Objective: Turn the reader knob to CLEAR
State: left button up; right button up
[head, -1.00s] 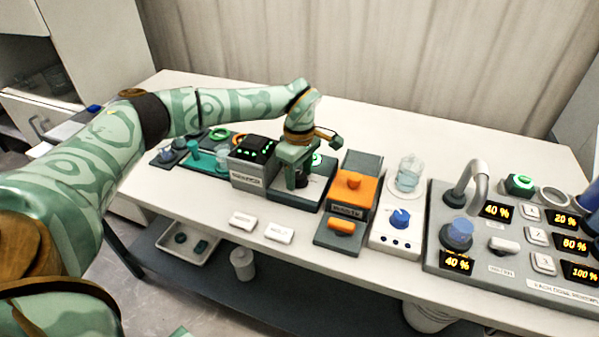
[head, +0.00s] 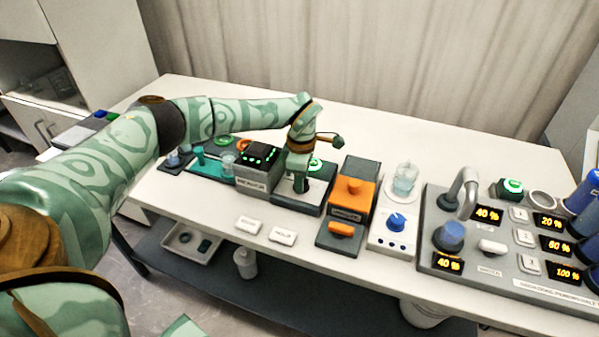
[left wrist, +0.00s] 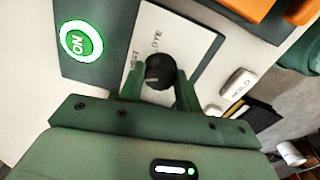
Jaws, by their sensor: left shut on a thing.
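The reader (head: 257,164) is a grey box with green lights on its dark top, left of the middle of the table. Beside it is a dark panel with a white plate and a green-lit ON button (left wrist: 82,41). The black knob (left wrist: 160,72) sits on the white plate in the left wrist view, with small lettering beside it that I cannot read fully. My left gripper (left wrist: 158,92) is shut on the knob, a finger on each side. In the head view my left gripper (head: 300,182) hides most of the knob.
Right of the panel stand an orange block unit (head: 353,190), a white box with a blue knob (head: 396,222) and a grey console with yellow percent displays (head: 488,213). The table's back strip is clear.

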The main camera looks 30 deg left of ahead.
pick_arm(q)
jog(key=n+p, duration=0.2)
jog(key=n, duration=0.1)
jog(key=shift+r+n, duration=0.25)
jog(key=shift+n, duration=0.05)
jog(key=shift+f+n+p, duration=0.15)
jog(key=shift+n+p, duration=1.15)
jog(key=shift+n, duration=0.5)
jog(key=o, duration=1)
notch_tip(320, 180, up, 16)
jog(key=p, duration=0.3)
